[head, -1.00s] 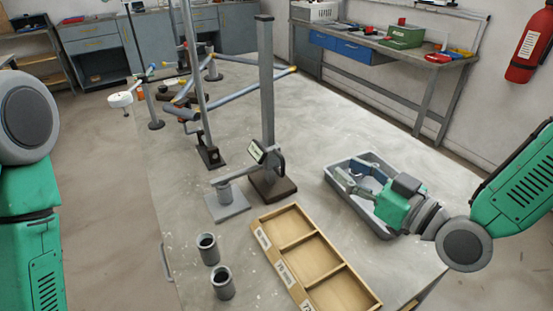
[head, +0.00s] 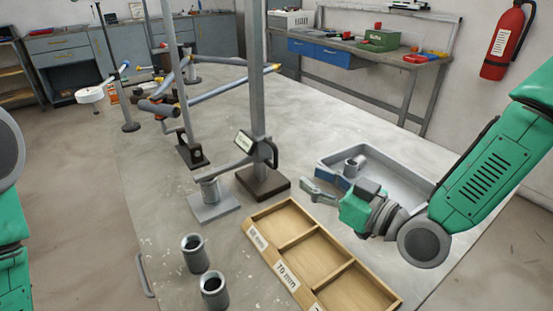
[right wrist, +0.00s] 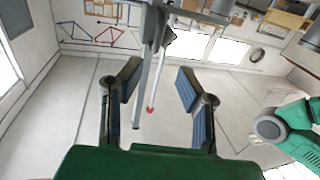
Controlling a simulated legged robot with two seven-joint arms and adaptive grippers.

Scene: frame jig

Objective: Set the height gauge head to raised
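The height gauge is a tall grey column (head: 258,90) on a dark square base (head: 263,184). Its head (head: 255,149), with a small pale display and a dark handle loop, sits low on the column. A grey arm from the head reaches left over a short cylinder (head: 209,189) on a flat plate; I cannot tell if they touch. My right gripper (head: 318,181) is right of the gauge base, apart from it, at the tray's near left edge. The right wrist view shows its blue-padded fingers (right wrist: 160,95) wide apart and empty. My left gripper is out of view.
A grey tray (head: 408,182) with a small cylinder stands behind my right gripper. A wooden compartment box (head: 283,213) lies in front of the gauge. Two grey tubes (head: 194,254) stand at front left. A tube frame jig (head: 218,88) stands behind left.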

